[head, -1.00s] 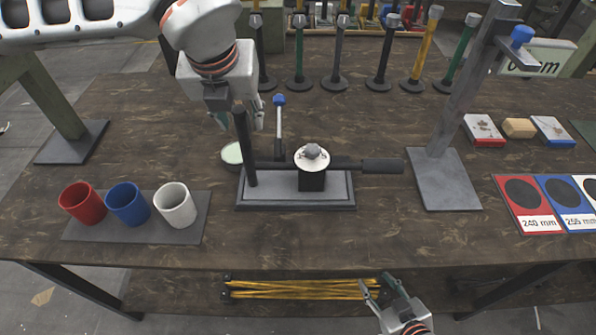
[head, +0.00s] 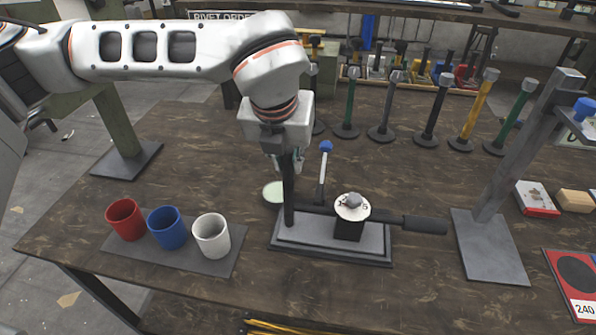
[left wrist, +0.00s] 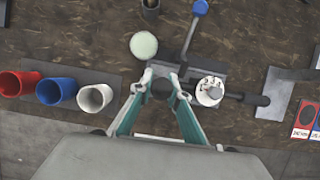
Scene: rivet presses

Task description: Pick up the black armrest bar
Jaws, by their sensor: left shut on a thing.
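An upright black bar (head: 289,205) stands at the left end of a grey press base (head: 330,251) in the head view. My left gripper (head: 287,160) is at the bar's upper part from above, shut on it. In the left wrist view my left fingertips (left wrist: 165,86) sit on either side of the bar's dark top, over the base. I cannot tell whether the bar's lower end rests on the base. A black lever with a thick grip (head: 425,225) reaches right from the press, beside a white round dial (head: 352,206). My right gripper is not in view.
Red (head: 125,219), blue (head: 167,228) and white (head: 211,236) cups stand on a grey mat at left. A blue-knobbed lever (head: 323,175) and a pale green disc (head: 273,192) are close behind the base. A grey post stand (head: 490,246) is at right. Several coloured poles stand behind.

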